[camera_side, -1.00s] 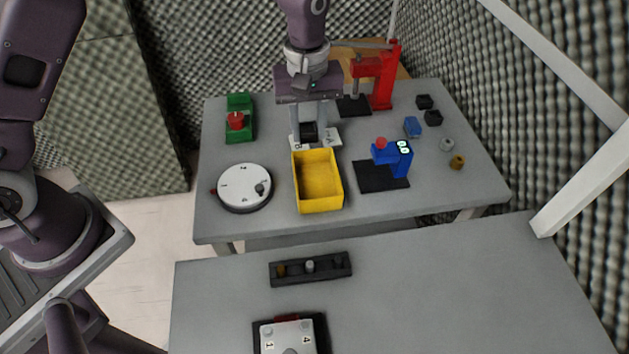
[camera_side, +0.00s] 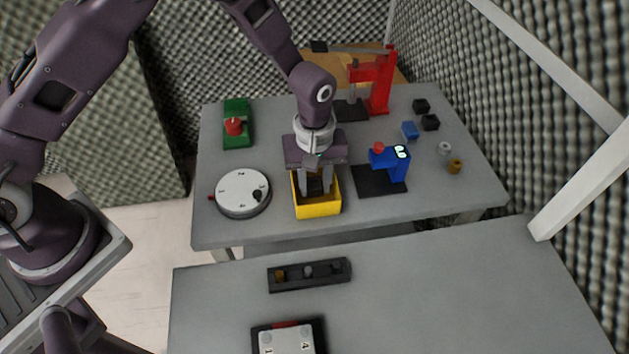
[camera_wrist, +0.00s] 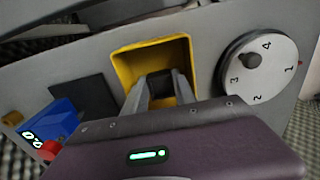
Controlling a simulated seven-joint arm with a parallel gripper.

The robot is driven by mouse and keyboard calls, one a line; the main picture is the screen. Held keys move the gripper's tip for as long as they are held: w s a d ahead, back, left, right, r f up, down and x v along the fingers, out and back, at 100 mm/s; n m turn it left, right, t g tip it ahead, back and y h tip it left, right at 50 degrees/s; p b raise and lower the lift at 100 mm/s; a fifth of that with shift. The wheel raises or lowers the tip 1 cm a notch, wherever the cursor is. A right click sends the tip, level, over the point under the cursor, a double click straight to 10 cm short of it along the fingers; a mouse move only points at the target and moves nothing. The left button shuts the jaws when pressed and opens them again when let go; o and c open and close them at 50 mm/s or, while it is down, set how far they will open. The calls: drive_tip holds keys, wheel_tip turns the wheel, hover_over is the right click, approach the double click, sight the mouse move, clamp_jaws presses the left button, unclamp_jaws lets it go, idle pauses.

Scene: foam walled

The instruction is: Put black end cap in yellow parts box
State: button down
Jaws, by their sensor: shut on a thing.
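The yellow parts box (camera_side: 318,211) stands open on the far grey table, and its wall also shows in the wrist view (camera_wrist: 124,68). My gripper (camera_side: 316,187) points down over the box, with its fingertips at or within the opening. In the wrist view, my gripper (camera_wrist: 165,88) is shut on the black end cap (camera_wrist: 160,86), a dark block between the fingers. The cap shows only as a dark patch between the fingers in the side view (camera_side: 315,185). I cannot tell how far it is above the box floor.
A white numbered dial (camera_side: 242,192) stands left of the box, and a blue device with a red knob (camera_side: 392,162) stands right. A green device (camera_side: 237,126) and a red press (camera_side: 377,82) stand farther back. Several small parts lie at the right. The nearer table holds a black rack (camera_side: 309,275).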

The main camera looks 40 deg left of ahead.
drive_tip(key=c, duration=1.3)
unclamp_jaws()
wheel_tip(320, 180, up, 11)
wheel_tip(320, 180, up, 10)
drive_tip(key=f+m+t, duration=0.1)
drive_tip(key=m, duration=0.1)
hover_over(315, 188)
drive_tip(key=s+a, duration=0.2)
drive_tip(key=a, duration=0.2)
drive_tip(key=s+a+r+m+t, duration=0.2)
drive_tip(key=s+a+r, duration=0.3)
drive_tip(key=s+r, duration=0.35)
drive_tip(key=s+a+r+m+t, duration=0.1)
drive_tip(key=s+a+m, duration=0.4)
drive_tip(key=s, duration=0.8)
drive_tip(key=shift+r+t, duration=0.2)
drive_tip(key=shift+t, duration=0.6)
drive_tip(key=shift+s, duration=0.1)
